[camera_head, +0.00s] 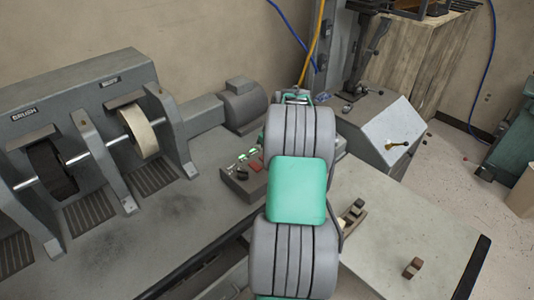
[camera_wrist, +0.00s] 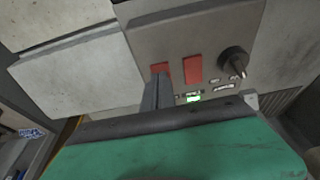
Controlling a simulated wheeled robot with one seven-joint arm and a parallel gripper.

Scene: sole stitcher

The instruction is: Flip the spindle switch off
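The control box (camera_head: 240,182) sits on the machine's bench, partly hidden behind my arm in the head view. In the wrist view its panel (camera_wrist: 190,35) has a left red rocker switch (camera_wrist: 161,68) and a right red rocker switch (camera_wrist: 193,69). The labels are too small to read, so I cannot tell which is the spindle switch. A green light (camera_wrist: 194,98) glows below them. My gripper (camera_wrist: 158,82) has its narrow fingers together, seemingly empty. Their tips overlap the lower part of the left switch; I cannot tell whether they touch. My arm hides the gripper in the head view.
A black pointed knob (camera_wrist: 235,63) stands out right of the switches. In the head view, a dark brush wheel (camera_head: 52,170) and a pale wheel (camera_head: 138,131) are on a shaft at left, near a motor (camera_head: 243,104). Small brown blocks (camera_head: 413,267) lie on the bench at right.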

